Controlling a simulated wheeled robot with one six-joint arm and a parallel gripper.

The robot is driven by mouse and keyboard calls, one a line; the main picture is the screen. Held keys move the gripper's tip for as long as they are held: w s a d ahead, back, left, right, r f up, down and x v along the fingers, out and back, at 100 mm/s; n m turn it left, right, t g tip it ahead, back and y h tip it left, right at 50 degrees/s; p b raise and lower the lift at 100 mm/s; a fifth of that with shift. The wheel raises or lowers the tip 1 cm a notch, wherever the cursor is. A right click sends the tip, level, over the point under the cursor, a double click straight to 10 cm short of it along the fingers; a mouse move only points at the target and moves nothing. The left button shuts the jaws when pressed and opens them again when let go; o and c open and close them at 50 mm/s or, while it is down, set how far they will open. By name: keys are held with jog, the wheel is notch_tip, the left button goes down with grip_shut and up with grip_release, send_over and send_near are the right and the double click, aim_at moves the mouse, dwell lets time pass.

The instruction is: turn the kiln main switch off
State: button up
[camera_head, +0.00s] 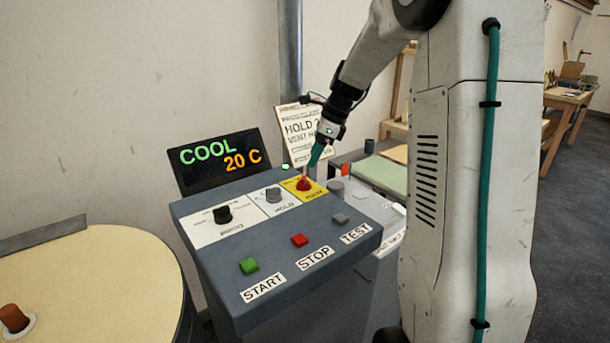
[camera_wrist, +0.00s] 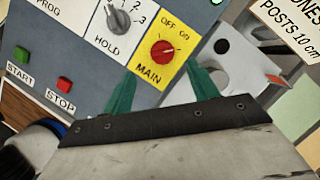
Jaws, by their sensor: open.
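The kiln main switch is a red rotary knob (camera_wrist: 162,52) on a yellow plate marked MAIN, OFF and ON. A thin pale mark on it seems to slant towards the ON side, but it is small. In the head view the red knob (camera_head: 304,184) is at the far right of the panel top. My gripper (camera_wrist: 163,80) is open and empty. Its green fingers lie to either side of the knob in the wrist view, apart from it. In the head view my gripper (camera_head: 314,158) hangs just above the knob, hiding part of the area behind it.
The grey HOLD dial (camera_wrist: 119,21) is close beside the main switch. The panel (camera_head: 215,280) also bears a black PROG knob (camera_head: 222,214) and START, red STOP (camera_head: 299,240) and TEST buttons. The display (camera_head: 222,160) reads COOL 20 C. A sign (camera_head: 300,127) stands behind.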

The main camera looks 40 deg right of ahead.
aim_at(305, 177)
jog(key=x, duration=0.8)
jog(key=shift+w+d, duration=0.1)
jog(key=shift+d, duration=0.1)
jog(key=c, duration=1)
